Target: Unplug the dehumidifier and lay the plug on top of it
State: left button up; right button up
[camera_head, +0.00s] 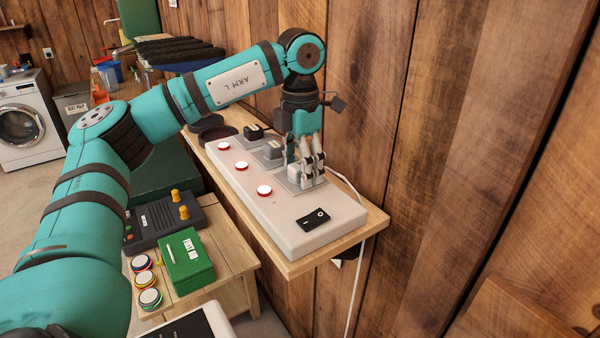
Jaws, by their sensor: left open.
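A long white power strip (286,223) lies on a wooden wall shelf (345,240). It has a black rocker switch at its near end and red-ringed white buttons along its left side. A black plug (254,132) sits at the far socket and a grey plug (272,149) in the middle one. A pale plug (293,171) sits at the nearest socket, partly hidden by fingers. My left gripper (308,178) points down over this pale plug, open, its fingers close around or beside it; contact cannot be told. I cannot tell which plug belongs to the dehumidifier, or identify the dehumidifier surely.
A wooden plank wall (440,130) stands close right of the shelf. A white cord (358,270) hangs over the shelf edge. Below left, a low wooden table (232,258) holds a green first-aid box (188,262), a dark control box (165,220) and several round buttons.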

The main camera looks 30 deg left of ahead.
jog(key=shift+w+r, duration=0.1)
jog(key=shift+w, duration=0.3)
jog(key=shift+s+d+r, duration=0.1)
jog(key=shift+d, duration=0.05)
dwell(0.6)
pick_arm(q)
grip_shut()
jog(key=shift+r, duration=0.15)
pick_arm(e)
jog(key=shift+r, duration=0.1)
pick_arm(q)
jog(key=shift+r+p, duration=2.6)
jog(key=shift+r, duration=0.3)
pick_arm(e)
jog(key=shift+r, duration=2.35)
